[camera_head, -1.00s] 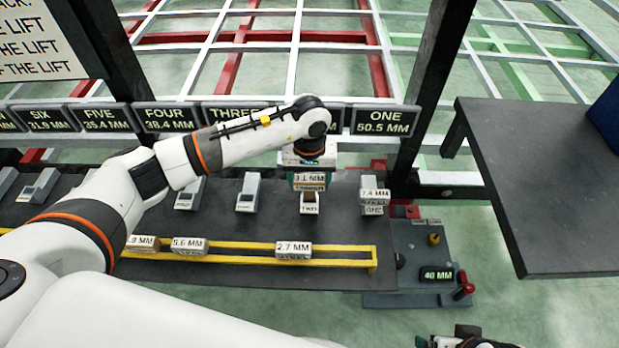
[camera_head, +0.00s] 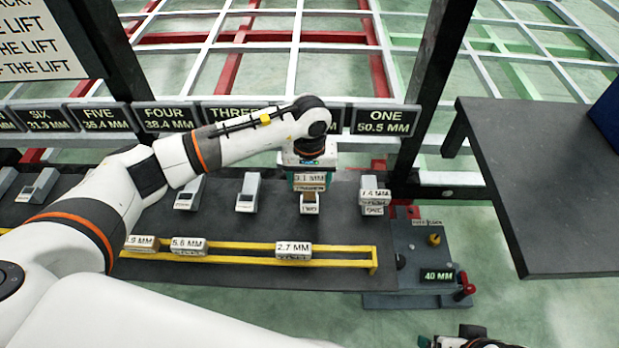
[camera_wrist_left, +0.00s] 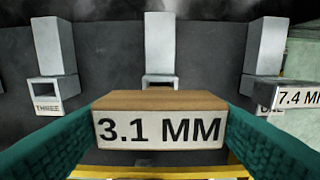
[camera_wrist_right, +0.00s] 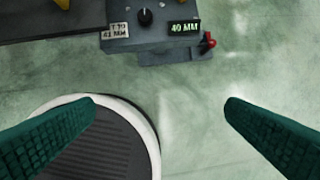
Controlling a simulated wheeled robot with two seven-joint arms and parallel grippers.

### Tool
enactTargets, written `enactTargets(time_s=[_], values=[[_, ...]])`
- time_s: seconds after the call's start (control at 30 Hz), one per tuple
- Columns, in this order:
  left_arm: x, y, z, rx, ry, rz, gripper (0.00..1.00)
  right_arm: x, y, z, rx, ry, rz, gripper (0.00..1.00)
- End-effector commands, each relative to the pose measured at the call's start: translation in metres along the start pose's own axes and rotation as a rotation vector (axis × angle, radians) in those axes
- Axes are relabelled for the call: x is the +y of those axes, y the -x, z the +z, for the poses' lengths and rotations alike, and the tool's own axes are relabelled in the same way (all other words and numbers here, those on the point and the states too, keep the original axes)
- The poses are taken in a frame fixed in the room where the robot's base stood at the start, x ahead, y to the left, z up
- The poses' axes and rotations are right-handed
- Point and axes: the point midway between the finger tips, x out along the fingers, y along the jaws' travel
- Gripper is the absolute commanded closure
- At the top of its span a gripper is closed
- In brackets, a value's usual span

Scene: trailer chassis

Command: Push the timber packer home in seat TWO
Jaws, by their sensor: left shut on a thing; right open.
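The timber packer (camera_head: 310,178) is a small block with a brown top and a white face marked 3.1 MM. My left gripper (camera_wrist_left: 160,120) is shut on it, one green finger at each side, and holds it level. In the head view it appears at seat TWO (camera_head: 310,209), over its grey bracket. In the left wrist view the packer hides the front of the seat's bracket (camera_wrist_left: 160,48), so I cannot tell whether it touches the seat. My right gripper (camera_wrist_right: 160,110) is open and empty above the floor.
Seat ONE holds a 7.4 MM block (camera_head: 374,196). Seat THREE (camera_wrist_left: 52,95) looks empty. A yellow rail (camera_head: 335,262) with several marked blocks runs along the front. A control box (camera_head: 425,252) reading 40 MM stands right, beside a dark table (camera_head: 550,190).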

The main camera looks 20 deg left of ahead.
Motion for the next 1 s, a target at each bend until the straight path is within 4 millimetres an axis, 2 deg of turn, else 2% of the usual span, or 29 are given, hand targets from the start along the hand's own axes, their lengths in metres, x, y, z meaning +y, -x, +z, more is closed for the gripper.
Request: enactTargets(time_s=[0.37, 1.0], values=[[0.0, 0.0, 0.0, 0.0, 0.001, -0.001, 0.54, 0.001, 0.007, -0.004, 0.007, -0.002, 0.001, 0.06], [0.0, -0.013, 0.0, 0.0, 0.001, 0.0, 0.54, 0.002, -0.005, 0.004, -0.049, 0.0, 0.003, 0.06]])
